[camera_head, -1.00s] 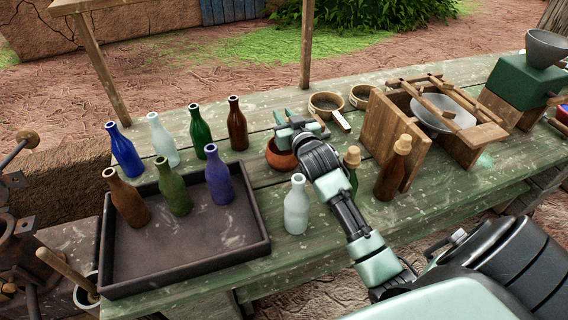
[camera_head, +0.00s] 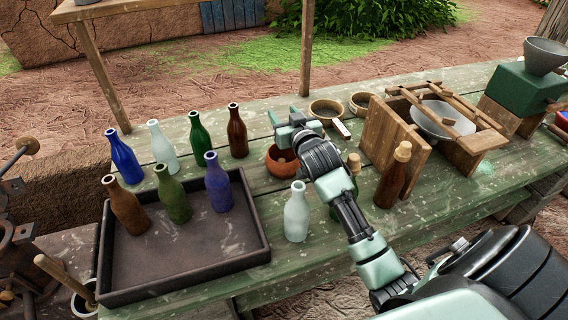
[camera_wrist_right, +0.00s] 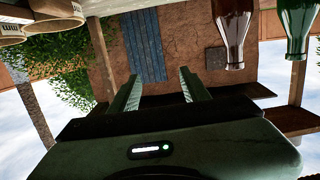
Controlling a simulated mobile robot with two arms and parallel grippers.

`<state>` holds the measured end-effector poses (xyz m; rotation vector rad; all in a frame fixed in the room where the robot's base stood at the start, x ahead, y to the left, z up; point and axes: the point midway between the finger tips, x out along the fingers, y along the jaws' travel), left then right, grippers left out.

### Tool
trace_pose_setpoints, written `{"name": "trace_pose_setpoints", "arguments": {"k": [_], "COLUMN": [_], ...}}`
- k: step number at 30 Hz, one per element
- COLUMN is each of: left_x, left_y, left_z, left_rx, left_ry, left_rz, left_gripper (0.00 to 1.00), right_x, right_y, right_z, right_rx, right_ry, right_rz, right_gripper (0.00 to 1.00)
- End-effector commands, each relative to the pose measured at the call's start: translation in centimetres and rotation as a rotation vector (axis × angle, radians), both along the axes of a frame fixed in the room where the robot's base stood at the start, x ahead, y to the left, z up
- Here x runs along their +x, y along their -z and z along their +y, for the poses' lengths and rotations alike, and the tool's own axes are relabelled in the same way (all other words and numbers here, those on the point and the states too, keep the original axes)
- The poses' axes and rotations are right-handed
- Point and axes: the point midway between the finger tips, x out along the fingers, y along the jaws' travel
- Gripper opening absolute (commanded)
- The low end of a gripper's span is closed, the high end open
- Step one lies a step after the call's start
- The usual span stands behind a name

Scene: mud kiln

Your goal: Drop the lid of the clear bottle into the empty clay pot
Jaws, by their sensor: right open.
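The clear bottle (camera_head: 297,214) stands upright on the table, with no lid on its mouth. The round orange-brown clay pot (camera_head: 272,166) stands behind it, partly covered by my right gripper and wrist. A small pale patch shows inside the pot; I cannot tell surely whether it is the lid. My right gripper (camera_head: 284,118) is above and just beyond the pot. In the right wrist view its two fingers (camera_wrist_right: 160,92) are apart with nothing between them. My left gripper is not in view.
A dark tray (camera_head: 185,268) holds several coloured bottles at the left, with more bottles behind it. Round sieves (camera_head: 325,108) and a wooden frame (camera_head: 390,140) are further back.

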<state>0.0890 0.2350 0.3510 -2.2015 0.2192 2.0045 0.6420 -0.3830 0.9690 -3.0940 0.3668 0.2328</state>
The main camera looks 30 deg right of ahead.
Motion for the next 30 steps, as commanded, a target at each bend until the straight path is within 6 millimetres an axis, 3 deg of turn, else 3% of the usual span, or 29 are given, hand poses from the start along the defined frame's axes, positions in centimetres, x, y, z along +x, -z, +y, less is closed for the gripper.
{"name": "trace_pose_setpoints", "arguments": {"k": [12,18,24,30], "left_x": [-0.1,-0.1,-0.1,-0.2], "left_y": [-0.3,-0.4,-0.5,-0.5], "left_z": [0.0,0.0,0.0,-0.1], "left_rx": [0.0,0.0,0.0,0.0], "left_ry": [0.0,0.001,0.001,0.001], "left_rz": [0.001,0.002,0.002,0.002], "left_gripper": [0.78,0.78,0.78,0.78], "right_x": [0.1,0.0,0.0,0.0], "right_y": [-10.8,-14.7,-16.6,-16.9], "right_z": [0.0,0.0,0.0,0.0], "right_rx": [-0.003,-0.001,0.0,0.0], "right_ry": [0.0,0.0,-0.001,-0.001], "right_rz": [-0.007,-0.005,-0.001,0.001], "right_gripper": [0.46,0.46,0.46,0.46]}}
